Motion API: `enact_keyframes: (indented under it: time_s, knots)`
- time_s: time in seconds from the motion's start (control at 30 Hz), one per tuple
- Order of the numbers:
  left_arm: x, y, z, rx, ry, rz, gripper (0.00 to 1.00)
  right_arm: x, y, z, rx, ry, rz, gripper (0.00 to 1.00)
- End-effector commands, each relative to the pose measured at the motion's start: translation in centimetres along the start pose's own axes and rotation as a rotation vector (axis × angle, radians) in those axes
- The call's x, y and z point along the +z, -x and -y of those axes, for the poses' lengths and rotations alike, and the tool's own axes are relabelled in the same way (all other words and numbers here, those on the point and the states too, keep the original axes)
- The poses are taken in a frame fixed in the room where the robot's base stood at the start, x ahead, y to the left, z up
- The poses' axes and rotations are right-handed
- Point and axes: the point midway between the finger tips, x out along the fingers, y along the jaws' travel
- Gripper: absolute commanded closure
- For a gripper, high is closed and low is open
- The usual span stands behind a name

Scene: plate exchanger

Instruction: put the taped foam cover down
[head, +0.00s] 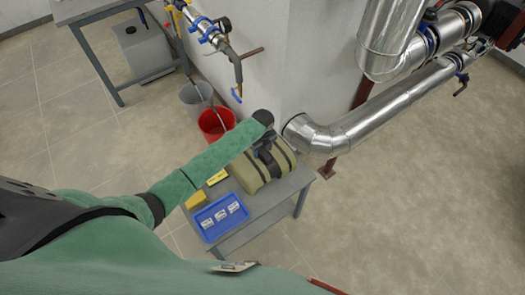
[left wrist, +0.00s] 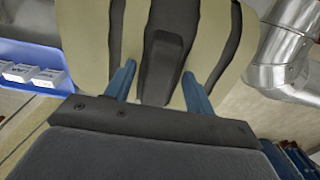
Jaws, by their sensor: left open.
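The taped foam cover (head: 252,174) is a khaki, rounded block with dark bands. It rests on a small grey table (head: 262,222) in the head view. It also fills the upper part of the left wrist view (left wrist: 209,30), with a dark raised grip (left wrist: 165,62) in its middle. My left gripper (head: 264,152) is over the cover. In the left wrist view its blue fingers (left wrist: 159,72) stand apart, one on each side of the dark grip, with gaps showing. Whether the fingertips touch the cover cannot be told. My right gripper is not in view.
A blue tray (head: 203,235) with several white boxes, a yellow block (head: 196,200) and a yellow item (head: 217,177) share the tabletop. Red (head: 229,118) and grey (head: 190,97) buckets stand behind. A silver pipe (head: 375,112) runs close to the table's right. Floor at right is clear.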

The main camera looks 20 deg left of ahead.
Motion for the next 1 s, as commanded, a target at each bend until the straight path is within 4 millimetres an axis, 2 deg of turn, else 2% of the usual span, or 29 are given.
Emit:
enact_keyframes:
  time_s: [0.07,0.2,0.4,0.6,0.8,1.0]
  knots:
    - [0.1,0.8,0.1,-0.003,-0.001,0.003,0.46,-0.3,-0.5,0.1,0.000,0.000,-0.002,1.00]
    - [0.1,3.4,0.1,-0.004,-0.002,0.003,0.46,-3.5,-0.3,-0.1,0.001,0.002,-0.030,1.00]
    - [0.1,7.2,0.0,-0.002,-0.001,0.003,0.46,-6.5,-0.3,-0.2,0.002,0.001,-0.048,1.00]
    - [0.1,10.0,0.1,-0.002,0.000,0.002,0.46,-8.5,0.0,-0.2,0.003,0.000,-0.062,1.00]
    - [0.0,11.1,0.0,0.000,0.000,0.000,0.46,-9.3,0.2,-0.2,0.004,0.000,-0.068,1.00]
    - [0.0,11.2,0.0,0.000,0.000,0.000,0.46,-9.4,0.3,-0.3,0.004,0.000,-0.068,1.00]
